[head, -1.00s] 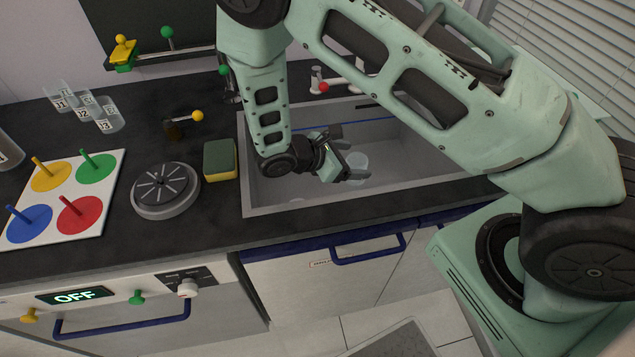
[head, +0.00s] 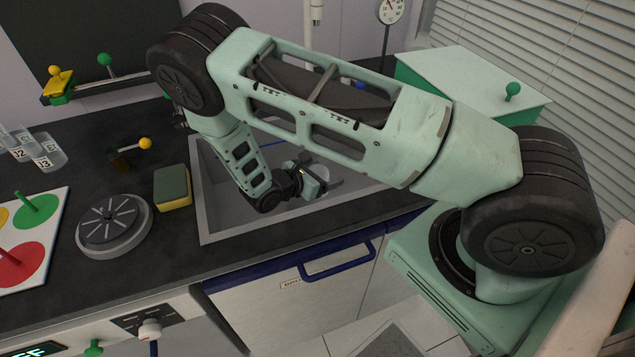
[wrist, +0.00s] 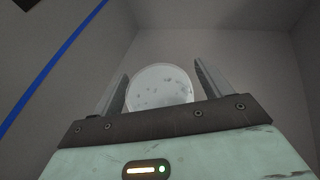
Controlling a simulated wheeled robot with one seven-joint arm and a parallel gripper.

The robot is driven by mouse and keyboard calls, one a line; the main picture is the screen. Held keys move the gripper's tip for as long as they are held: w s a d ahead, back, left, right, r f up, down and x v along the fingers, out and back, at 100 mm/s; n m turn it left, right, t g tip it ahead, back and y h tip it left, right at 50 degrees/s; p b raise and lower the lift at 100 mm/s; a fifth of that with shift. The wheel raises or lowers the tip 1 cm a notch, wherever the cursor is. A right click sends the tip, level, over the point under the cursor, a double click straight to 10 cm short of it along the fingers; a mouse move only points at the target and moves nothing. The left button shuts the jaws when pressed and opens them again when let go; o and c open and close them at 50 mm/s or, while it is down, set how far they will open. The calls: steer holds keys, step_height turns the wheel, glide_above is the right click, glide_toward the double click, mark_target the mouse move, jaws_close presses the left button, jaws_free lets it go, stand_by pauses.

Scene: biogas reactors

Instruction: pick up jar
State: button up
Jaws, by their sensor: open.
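A clear, round jar (wrist: 160,90) lies in the sink, its pale circular end facing the wrist camera. It sits between the two fingers of my gripper (wrist: 160,72) in the wrist view, with dark specks showing on it. The fingers are open, one on each side, with slim gaps visible. In the head view my gripper (head: 316,184) is down inside the sink (head: 226,218), and only a pale edge of the jar (head: 335,183) shows beyond it.
The sink walls close in around my gripper, and a blue line (wrist: 48,72) runs along one wall. A yellow-green sponge (head: 172,188) and a round grey disc (head: 113,226) lie left of the sink. A green box with a pale lid (head: 475,80) stands behind my arm.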

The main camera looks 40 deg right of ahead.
steer(key=shift+d+f, duration=0.1)
steer(key=shift+c, duration=0.3)
steer(key=c, duration=1.3)
step_height(320, 180, up, 22)
steer(key=p, duration=0.9)
